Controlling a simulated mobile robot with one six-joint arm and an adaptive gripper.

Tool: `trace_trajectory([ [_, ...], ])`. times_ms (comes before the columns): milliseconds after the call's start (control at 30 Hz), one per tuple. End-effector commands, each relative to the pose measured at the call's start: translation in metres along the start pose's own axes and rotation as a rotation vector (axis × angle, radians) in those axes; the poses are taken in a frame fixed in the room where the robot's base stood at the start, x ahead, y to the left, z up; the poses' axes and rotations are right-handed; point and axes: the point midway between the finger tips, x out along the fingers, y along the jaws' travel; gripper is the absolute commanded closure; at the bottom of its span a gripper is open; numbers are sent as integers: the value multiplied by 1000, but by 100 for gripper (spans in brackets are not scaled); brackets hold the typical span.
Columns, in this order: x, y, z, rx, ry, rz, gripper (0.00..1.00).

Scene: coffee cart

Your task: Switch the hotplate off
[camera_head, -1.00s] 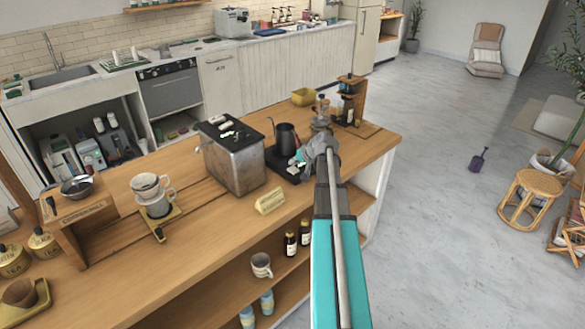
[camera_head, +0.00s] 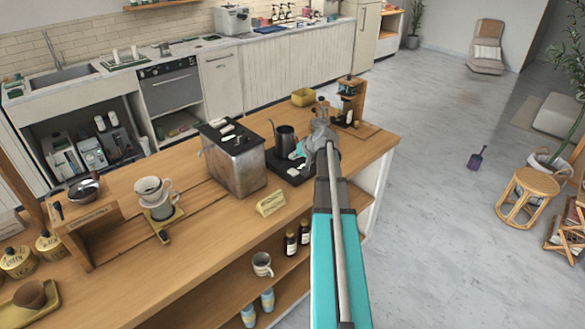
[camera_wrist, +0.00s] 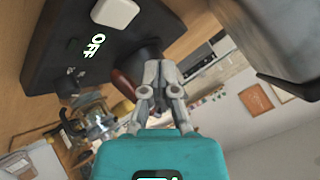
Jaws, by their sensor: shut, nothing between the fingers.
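The hotplate (camera_head: 283,170) is a flat black unit on the wooden counter, partly hidden by my gripper. The dark kettle (camera_head: 285,138) stands on it.
A steel box (camera_head: 235,165) stands close left of the hotplate; it also looms at upper right in the wrist view (camera_wrist: 285,35). A wooden stand (camera_head: 349,100) is behind my gripper. A small sign (camera_head: 270,202) sits in front.

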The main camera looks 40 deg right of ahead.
Motion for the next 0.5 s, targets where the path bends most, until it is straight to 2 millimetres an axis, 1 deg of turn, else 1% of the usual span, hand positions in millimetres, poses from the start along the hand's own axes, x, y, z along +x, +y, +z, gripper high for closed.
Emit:
trace_trajectory([
  [33, -5, -4, -4, 0, 0, 0, 100],
  [200, -13, -9, -10, 0, 0, 0, 100],
  [500, -15, -11, -11, 0, 0, 0, 100],
])
